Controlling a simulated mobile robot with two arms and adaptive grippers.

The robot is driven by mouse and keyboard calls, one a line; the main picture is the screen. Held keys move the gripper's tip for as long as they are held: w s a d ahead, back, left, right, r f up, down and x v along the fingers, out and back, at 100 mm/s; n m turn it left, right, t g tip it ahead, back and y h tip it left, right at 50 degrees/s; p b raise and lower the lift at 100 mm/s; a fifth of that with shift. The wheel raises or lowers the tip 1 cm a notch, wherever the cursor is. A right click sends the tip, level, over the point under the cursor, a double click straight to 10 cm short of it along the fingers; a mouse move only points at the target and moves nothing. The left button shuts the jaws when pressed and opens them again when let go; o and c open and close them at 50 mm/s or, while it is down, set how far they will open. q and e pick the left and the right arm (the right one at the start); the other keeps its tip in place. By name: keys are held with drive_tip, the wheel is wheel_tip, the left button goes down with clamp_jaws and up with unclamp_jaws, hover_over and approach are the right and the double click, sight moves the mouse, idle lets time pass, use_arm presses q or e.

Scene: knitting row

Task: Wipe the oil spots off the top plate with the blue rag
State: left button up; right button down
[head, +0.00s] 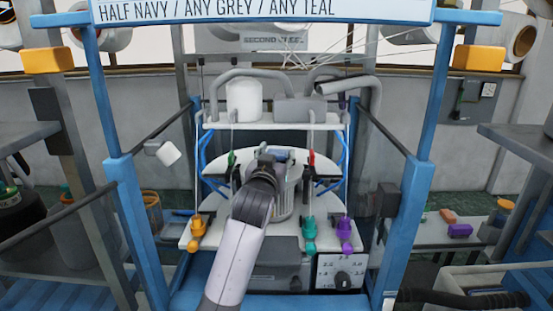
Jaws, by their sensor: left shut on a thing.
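My left arm reaches in from the bottom middle. My left gripper (277,157) is over the rounded pale plate (243,157) in the middle of the knitting machine. It is shut on a small bluish thing, which looks like the blue rag (277,155); the fingers and wrist hide most of it. I cannot tell whether the rag touches the plate. No oil spots can be made out at this size, and my arm covers part of the plate. My right gripper is not in view.
A pale shelf (224,122) with a white container (243,101) stands above and behind the plate. Blue posts (131,205) flank the machine. Orange (197,232), teal (309,232) and purple (345,233) pieces hang in front. Red and green clips stand beside my gripper.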

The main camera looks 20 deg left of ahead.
use_arm(q)
drive_tip(key=shift+r, duration=3.05)
drive_tip(key=shift+r, duration=0.1)
drive_tip(key=shift+r, duration=1.4)
